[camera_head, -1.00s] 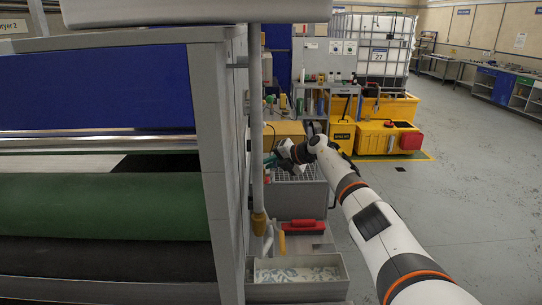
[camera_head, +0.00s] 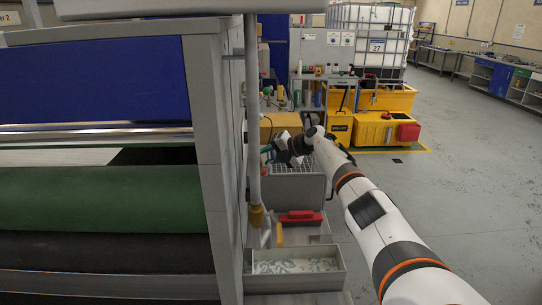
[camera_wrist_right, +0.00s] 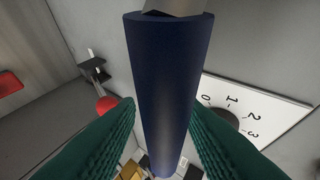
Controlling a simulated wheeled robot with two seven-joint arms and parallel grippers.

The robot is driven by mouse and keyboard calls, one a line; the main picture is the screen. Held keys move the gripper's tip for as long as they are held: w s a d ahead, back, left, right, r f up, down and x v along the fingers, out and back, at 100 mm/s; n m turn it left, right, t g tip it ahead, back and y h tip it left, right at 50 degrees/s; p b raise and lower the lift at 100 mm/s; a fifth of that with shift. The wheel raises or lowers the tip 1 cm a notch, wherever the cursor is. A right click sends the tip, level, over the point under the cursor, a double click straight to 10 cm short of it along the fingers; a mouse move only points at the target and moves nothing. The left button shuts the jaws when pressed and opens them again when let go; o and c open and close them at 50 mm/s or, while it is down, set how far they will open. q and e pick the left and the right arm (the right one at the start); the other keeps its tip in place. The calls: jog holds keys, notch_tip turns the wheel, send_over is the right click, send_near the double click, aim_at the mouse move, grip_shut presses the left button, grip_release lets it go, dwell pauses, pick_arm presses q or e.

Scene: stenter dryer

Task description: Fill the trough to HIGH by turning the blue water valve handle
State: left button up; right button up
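In the right wrist view, a dark blue cylindrical handle (camera_wrist_right: 165,75) runs down the middle, with a grey metal piece at its top end. The green-padded fingers of my right gripper (camera_wrist_right: 163,115) lie along both sides of it, their tips flush with its edges, so the gripper looks shut on it. In the head view my right gripper (camera_head: 270,154) is small, beside the machine's grey end post, and the handle cannot be made out. My left gripper is not in view. I cannot identify the trough or its water level for certain.
In the wrist view, a white 0-1-2-3 scale plate (camera_wrist_right: 255,110) and a red knob (camera_wrist_right: 106,104) are close by. In the head view, a vertical pipe (camera_head: 253,120), a grey tray (camera_head: 340,280) and a red-handled tool (camera_head: 300,217) are near my arm. Open floor lies right.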

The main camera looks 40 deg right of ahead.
jog(key=b+v, duration=0.4)
jog(key=v, duration=0.8)
jog(key=shift+f, duration=0.1)
